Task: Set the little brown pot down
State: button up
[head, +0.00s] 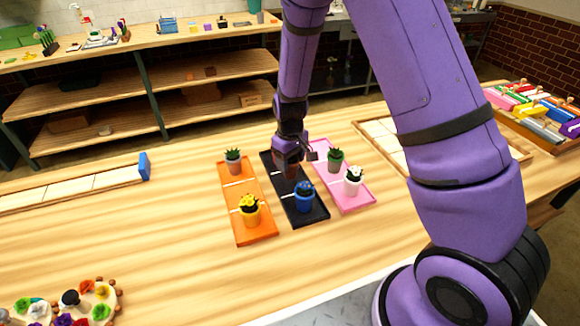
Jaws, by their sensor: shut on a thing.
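The little brown pot (287,170) is in my gripper (291,154), at the far half of the black tray (286,192). My gripper points down and is shut on the pot, hiding much of it. I cannot tell whether the pot touches the tray or hangs just above it. A blue pot with a blue flower (304,199) stands on the near half of the same tray.
Right is a pink tray (352,204) with a white pot (352,187) and a green plant (335,156).

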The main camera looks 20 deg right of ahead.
jog(key=shift+f, duration=1.25)
jog(key=o, duration=1.1)
jog(key=shift+f, duration=0.1)
jog(key=shift+o, duration=0.2)
notch_tip(320, 180, up, 13)
jog(key=shift+f, duration=0.1)
jog(key=s+d+r+m+t+y, duration=0.1)
jog(key=s+d+r, duration=0.1)
jog(key=s+r, duration=0.55)
jog(key=s+d+r+m+t, duration=0.15)
jog(key=s+r, duration=0.25)
jog(key=r, duration=0.7)
jog(key=s+d+r+m+t, duration=0.1)
jog(key=s+r, duration=0.2)
jog(key=s, duration=0.5)
jog(key=s+d+r+m+t+h, duration=0.1)
jog(key=s+r, duration=0.3)
jog(key=s, duration=0.5)
jog(key=shift+s+d+t, duration=0.3)
jog(key=shift+d+t, duration=0.05)
jog(key=shift+d, duration=0.35)
